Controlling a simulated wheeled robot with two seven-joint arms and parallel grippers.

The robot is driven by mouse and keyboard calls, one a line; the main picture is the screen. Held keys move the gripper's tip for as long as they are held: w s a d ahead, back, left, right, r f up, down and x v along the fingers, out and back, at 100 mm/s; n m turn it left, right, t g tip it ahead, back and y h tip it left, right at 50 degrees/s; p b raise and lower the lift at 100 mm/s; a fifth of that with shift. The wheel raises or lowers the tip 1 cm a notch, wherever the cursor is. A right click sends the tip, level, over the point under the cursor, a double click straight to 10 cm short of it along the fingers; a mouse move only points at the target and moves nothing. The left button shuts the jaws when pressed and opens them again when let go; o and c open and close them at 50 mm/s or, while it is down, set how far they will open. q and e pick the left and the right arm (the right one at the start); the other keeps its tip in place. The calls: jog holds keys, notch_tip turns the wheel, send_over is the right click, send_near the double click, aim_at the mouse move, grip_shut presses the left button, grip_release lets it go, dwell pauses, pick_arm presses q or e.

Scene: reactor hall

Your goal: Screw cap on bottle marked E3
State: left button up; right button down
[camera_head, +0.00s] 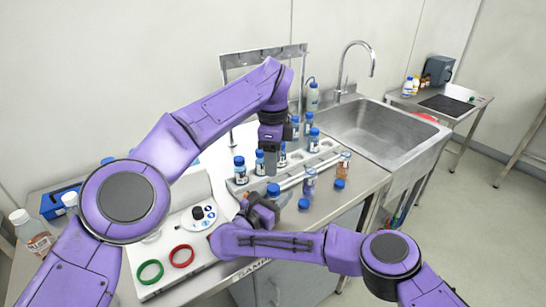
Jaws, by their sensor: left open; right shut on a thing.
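My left gripper (272,168) hangs pointing down over the rack of bottles, open, close to the blue-capped bottles behind it. My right gripper (262,211) is low at the bench front, shut on what looks like a bottle with a blue cap (273,189); its body is mostly hidden by the gripper. Two loose blue caps lie on the bench, one nearer the front (304,204) and one farther right (340,184). A bottle without a visible blue cap (309,183) and an orange-brown bottle (343,164) stand beside them. The E3 marking is not readable.
Several blue-capped bottles (240,171) stand in a pale rack. A white device with a green ring (150,272) and a red ring (182,256) is at front left. A steel sink (370,130) is at the right. White-capped bottles (32,234) stand far left.

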aim_at(273, 187)
pick_arm(q)
notch_tip(273, 187, down, 8)
jog(key=shift+r, duration=0.2)
jog(key=shift+c, duration=0.3)
